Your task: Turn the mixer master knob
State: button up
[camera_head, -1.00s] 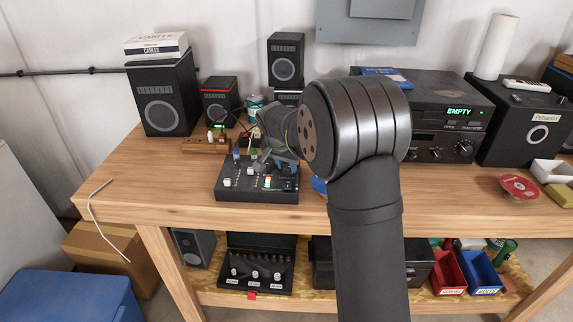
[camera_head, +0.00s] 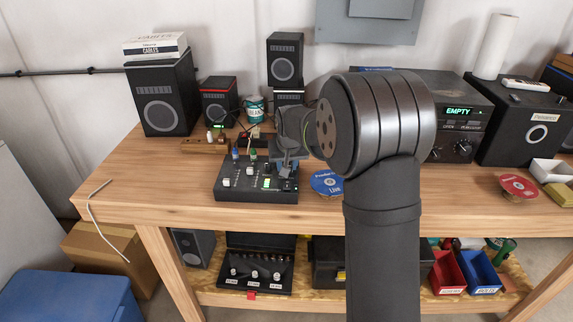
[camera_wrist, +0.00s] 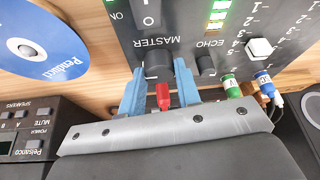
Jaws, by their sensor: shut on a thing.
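The mixer (camera_head: 256,192) is a black box with white sliders on the wooden bench. In the wrist view its panel (camera_wrist: 190,22) shows the word MASTER beside a dark master knob (camera_wrist: 158,69). My gripper (camera_wrist: 160,78) has its two blue fingers on either side of that knob and is shut on it. A red plug (camera_wrist: 163,97) shows between the fingers, nearer the palm. In the head view my gripper (camera_head: 287,165) is over the mixer's right back part, and it hides the knob there.
Green (camera_wrist: 231,88) and blue (camera_wrist: 264,80) plugs stand close to the fingers. A blue disc (camera_head: 327,184) lies right of the mixer. Speakers (camera_head: 164,105) stand behind on the left, and a black player (camera_head: 460,125) on the right.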

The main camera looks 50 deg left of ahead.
jog(key=shift+w+n+g, duration=0.1)
jog(key=shift+n+g, duration=0.6)
jog(key=shift+n, duration=1.1)
jog(key=o, duration=1)
jog(key=shift+c, duration=0.2)
jog(key=shift+y, duration=0.3)
jog(key=v, duration=1.7)
jog(key=shift+r, duration=0.2)
